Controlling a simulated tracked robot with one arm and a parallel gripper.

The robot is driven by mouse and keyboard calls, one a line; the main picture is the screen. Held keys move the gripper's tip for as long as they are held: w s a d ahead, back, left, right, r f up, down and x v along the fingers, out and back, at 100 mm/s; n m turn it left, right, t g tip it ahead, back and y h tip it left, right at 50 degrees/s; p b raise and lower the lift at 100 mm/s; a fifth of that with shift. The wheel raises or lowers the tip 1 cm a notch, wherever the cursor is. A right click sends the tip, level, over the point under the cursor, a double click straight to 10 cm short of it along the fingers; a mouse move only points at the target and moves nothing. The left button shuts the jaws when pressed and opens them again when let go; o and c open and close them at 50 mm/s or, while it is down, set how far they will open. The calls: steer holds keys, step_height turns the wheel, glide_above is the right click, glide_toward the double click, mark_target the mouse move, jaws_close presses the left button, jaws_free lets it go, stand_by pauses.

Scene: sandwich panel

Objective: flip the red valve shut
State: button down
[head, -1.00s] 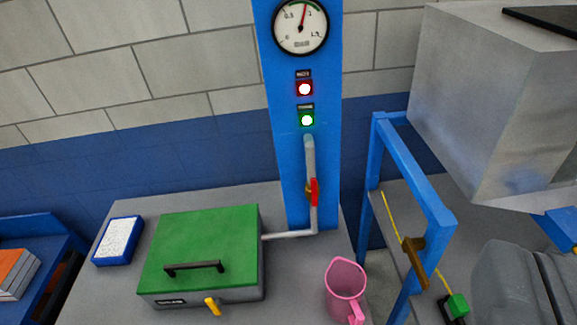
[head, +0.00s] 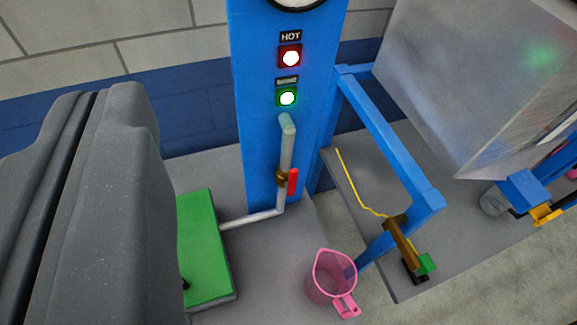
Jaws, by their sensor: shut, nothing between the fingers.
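The red valve handle (head: 293,182) sits on a brass valve body (head: 282,177) in a grey vertical pipe (head: 287,148) on the blue column. The handle points up and down, lined up with the pipe. My gripper (head: 90,95), large and dark grey, fills the left side of the view close to the camera. Its fingers are shut with only a thin dark seam between them. It is left of the valve, apart from it, and holds nothing.
The pipe bends left to a green-lidded press (head: 205,250), partly hidden by my gripper. A pink jug (head: 331,280) stands on the bench below the valve. A blue frame (head: 392,140) with a brown lever (head: 403,243) stands to the right. Red and green lamps glow above the valve.

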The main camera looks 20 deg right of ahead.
steer(key=w+d+f+m+g+y, duration=0.2)
steer(key=w+f+g+y, duration=0.1)
steer(key=w+f, duration=0.65)
steer(key=m+y+b, duration=0.4)
steer(key=m+y, duration=0.3)
steer(key=y, duration=0.3)
glide_toward(291, 180)
steer(key=d, duration=0.2)
steer(key=s+d, duration=0.1)
steer(key=d, duration=0.1)
steer(key=shift+s+d+f, duration=0.15)
steer(key=shift+d, duration=0.1)
steer(key=x, duration=1)
